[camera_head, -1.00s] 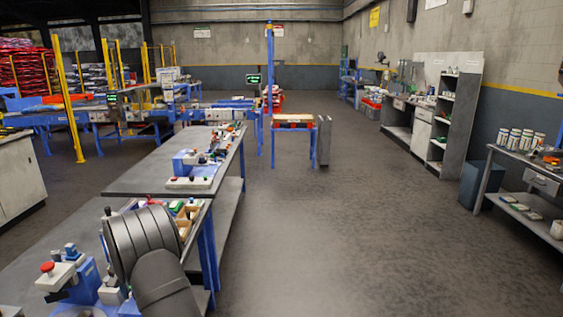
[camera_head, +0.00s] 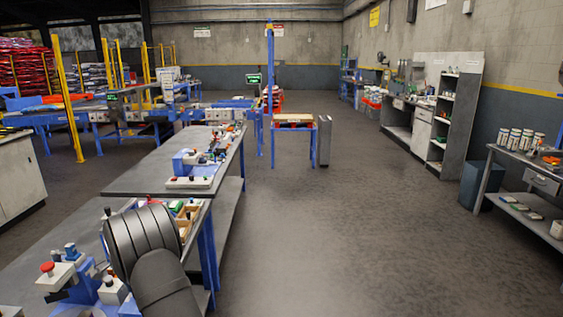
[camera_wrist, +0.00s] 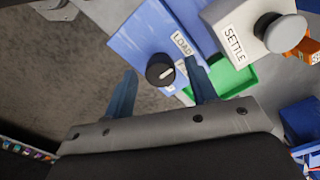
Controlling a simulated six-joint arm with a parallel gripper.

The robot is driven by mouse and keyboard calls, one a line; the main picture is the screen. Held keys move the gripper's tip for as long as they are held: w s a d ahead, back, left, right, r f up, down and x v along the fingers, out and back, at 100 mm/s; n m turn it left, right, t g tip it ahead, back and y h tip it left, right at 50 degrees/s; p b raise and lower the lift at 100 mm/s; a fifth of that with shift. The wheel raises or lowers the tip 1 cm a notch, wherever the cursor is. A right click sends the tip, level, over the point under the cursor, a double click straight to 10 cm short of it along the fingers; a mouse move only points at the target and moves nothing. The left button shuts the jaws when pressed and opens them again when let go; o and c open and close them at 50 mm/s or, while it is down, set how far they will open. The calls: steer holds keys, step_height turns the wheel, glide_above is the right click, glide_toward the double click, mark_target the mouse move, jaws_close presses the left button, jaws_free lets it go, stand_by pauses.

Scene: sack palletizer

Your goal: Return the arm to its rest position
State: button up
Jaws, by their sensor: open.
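My gripper (camera_wrist: 160,95) shows in the wrist view with its two blue-grey fingers apart and nothing between them. Beyond the fingers is a blue panel (camera_wrist: 142,35) with a black knob (camera_wrist: 160,70) and a label reading "LOAD". A white box labelled "SETTLE" (camera_wrist: 232,35) with a grey push button (camera_wrist: 280,32) is to the right of the fingers. In the head view my dark grey arm stands over the near workbench (camera_head: 40,245); its gripper is hidden there.
A blue device with a red button (camera_head: 47,267) is left of my arm. Wooden bins (camera_head: 190,222) lie behind it. A farther bench (camera_head: 135,180) carries another control panel. A green tray (camera_wrist: 232,78) lies near the right finger. The floor (camera_head: 340,240) to the right is clear.

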steer(key=shift+r, duration=2.05)
steer(key=shift+f, duration=0.1)
step_height(320, 180, down, 4)
steer(key=shift+f, duration=0.2)
steer(key=n, duration=0.4)
steer(key=shift+n, duration=1.9)
